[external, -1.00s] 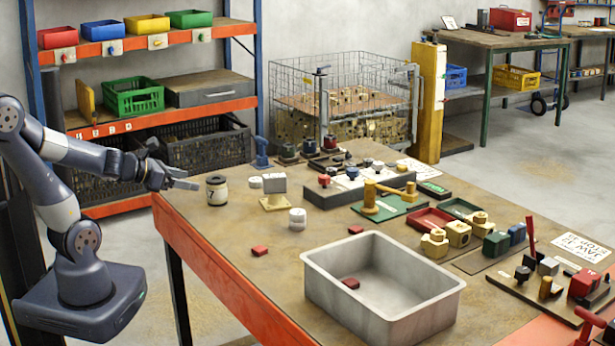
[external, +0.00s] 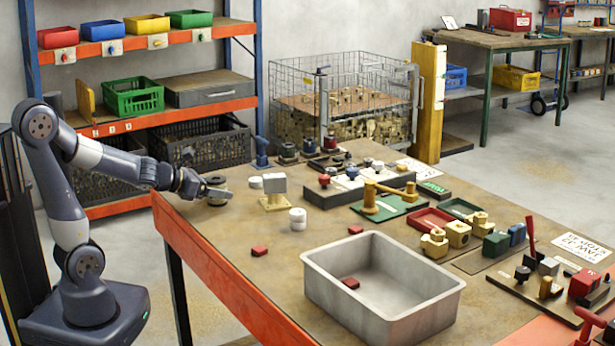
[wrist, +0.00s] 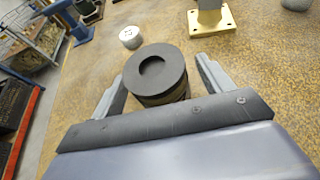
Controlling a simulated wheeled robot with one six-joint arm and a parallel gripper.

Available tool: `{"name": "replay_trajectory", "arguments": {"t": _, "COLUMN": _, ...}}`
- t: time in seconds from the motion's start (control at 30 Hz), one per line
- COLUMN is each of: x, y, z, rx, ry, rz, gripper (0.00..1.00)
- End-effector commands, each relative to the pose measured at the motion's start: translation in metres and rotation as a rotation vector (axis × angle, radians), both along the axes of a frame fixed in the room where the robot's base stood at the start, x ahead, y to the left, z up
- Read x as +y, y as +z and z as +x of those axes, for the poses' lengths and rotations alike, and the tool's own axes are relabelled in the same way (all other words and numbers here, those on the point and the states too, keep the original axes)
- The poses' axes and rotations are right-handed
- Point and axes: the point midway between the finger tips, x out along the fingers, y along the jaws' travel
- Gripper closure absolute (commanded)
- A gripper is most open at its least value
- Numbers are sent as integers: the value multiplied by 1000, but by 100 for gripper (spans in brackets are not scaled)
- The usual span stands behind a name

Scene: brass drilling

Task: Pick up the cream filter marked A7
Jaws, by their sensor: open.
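The cream filter (external: 216,181), a short cylinder with a dark top, stands upright at the table's near-left end. In the wrist view the filter (wrist: 158,72) shows its dark round top with a recess; little of its side shows and no marking is readable now. My gripper (external: 222,190) is open and low at the filter, its fingers on either side. In the wrist view my gripper (wrist: 160,75) has one finger left and one right of the filter, with a gap on the right; contact on the left cannot be told.
White round pieces (external: 298,219) and a pale block on a tan stand (external: 274,190) are to the right. A red block (external: 259,251) and a grey metal bin (external: 455,290) are nearer the front. The table's orange edge (external: 210,265) is close on the left.

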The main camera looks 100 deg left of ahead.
Motion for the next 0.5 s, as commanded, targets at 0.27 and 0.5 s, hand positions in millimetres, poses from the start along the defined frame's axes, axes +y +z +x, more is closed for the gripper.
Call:
{"name": "replay_trajectory", "arguments": {"t": 0.27, "x": 4, "y": -2, "z": 5, "rx": 0, "ry": 0, "rz": 0, "gripper": 25}}
{"name": "replay_trajectory", "arguments": {"t": 0.5, "x": 4, "y": -2, "z": 5, "rx": 0, "ry": 0, "rz": 0, "gripper": 39}}
